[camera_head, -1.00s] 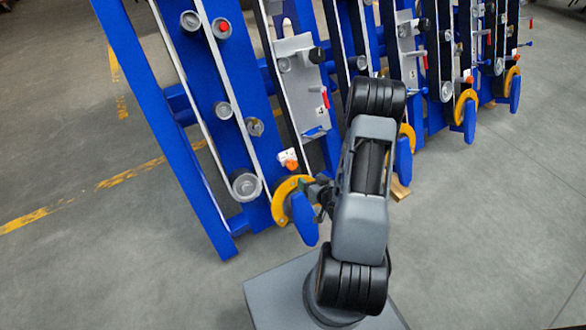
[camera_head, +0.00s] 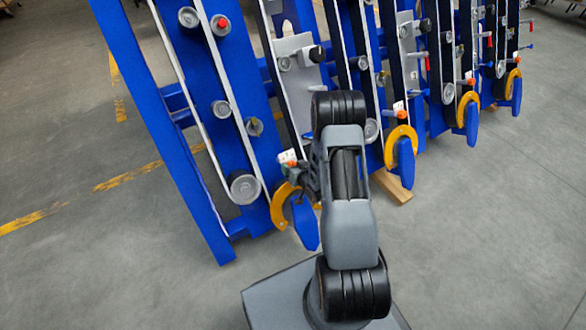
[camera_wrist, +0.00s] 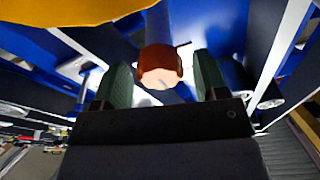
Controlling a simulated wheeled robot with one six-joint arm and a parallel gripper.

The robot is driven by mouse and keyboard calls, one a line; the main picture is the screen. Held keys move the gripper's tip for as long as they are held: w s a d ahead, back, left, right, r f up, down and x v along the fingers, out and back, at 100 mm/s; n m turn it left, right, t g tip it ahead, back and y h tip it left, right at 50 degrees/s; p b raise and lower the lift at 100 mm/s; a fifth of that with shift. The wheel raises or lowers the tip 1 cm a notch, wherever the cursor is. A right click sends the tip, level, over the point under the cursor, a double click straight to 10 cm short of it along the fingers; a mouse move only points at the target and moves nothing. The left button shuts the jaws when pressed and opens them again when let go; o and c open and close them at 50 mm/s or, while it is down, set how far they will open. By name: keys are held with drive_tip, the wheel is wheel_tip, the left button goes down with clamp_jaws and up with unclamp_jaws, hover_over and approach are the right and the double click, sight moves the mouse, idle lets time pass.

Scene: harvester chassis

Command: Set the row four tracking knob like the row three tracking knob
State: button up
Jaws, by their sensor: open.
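The row four tracking knob (camera_head: 291,163) is orange, on a small white plate low on the nearest row, partly hidden by my arm. In the wrist view this orange knob (camera_wrist: 160,66) sits between my two dark green fingers, with gaps on both sides. A pale mark shows on its face, but I cannot read its setting. My gripper (camera_wrist: 163,80) is open around or just short of the knob. In the head view my gripper (camera_head: 304,178) is dark and mostly hidden by my arm. The row three tracking knob (camera_head: 401,114) is orange, small and in clear view; its setting is too small to read.
A yellow ring (camera_head: 281,207) and a blue pointed part (camera_head: 305,224) sit just below row four's knob. Yellow also crosses the wrist view's top left (camera_wrist: 50,12). A blue frame beam (camera_head: 160,130) stands left. The grey floor (camera_head: 480,240) at right is clear.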

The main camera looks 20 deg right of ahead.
drive_tip(key=shift+c, duration=0.2)
drive_tip(key=c, duration=0.9)
drive_tip(key=shift+f, duration=0.1)
drive_tip(key=n+b, duration=0.3)
drive_tip(key=n, duration=0.2)
drive_tip(key=shift+f+y, duration=0.1)
drive_tip(key=shift+y, duration=0.3)
drive_tip(key=shift+n+y+b, duration=0.4)
drive_tip(key=shift+n+b, duration=0.6)
drive_tip(key=shift+n, duration=1.4)
drive_tip(key=o, duration=0.9)
